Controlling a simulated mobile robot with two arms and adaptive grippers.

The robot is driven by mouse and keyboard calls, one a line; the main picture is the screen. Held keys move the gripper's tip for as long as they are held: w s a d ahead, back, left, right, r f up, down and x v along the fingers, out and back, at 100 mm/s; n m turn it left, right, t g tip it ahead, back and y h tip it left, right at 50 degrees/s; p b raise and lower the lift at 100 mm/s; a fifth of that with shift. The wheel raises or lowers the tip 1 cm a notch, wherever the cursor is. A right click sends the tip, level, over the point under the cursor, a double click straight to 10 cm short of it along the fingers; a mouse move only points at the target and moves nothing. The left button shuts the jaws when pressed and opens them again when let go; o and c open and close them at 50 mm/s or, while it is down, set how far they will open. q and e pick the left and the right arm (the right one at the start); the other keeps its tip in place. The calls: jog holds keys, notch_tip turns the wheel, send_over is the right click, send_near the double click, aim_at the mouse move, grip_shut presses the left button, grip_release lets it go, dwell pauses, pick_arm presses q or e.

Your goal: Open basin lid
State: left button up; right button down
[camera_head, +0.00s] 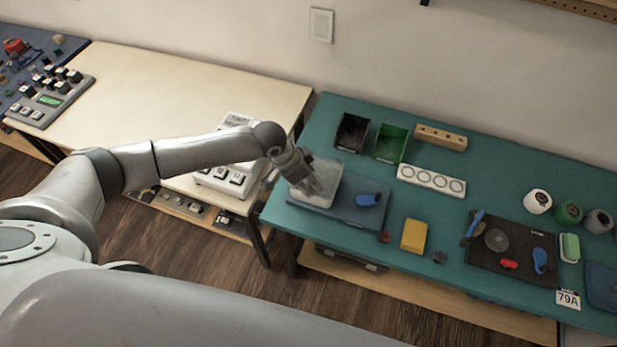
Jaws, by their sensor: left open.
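A pale, translucent-looking basin (328,199) stands at the left end of the green workbench. A flat grey-blue panel (340,212) lies at the basin's right side, with a bright blue handle-like piece (369,199) on it. I cannot tell whether this panel is the lid or a mat under the basin. My left gripper (314,186) is open and points down over the basin, its fingertips at or just inside the rim. The gripper and arm hide part of the basin's top. My right gripper is not in view.
A black bin (352,131), a green bin (390,143) and a white strip with rings (431,181) stand behind. A yellow block (414,236) lies to the right. A dark mat (490,262) with tools lies farther right. A white keyed device (222,181) is on the left table.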

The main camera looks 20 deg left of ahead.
pick_arm(q)
jog(key=shift+w+d+f, duration=0.1)
jog(key=shift+f, duration=0.15)
grip_shut()
jog(key=shift+w, duration=0.1)
dwell(0.3)
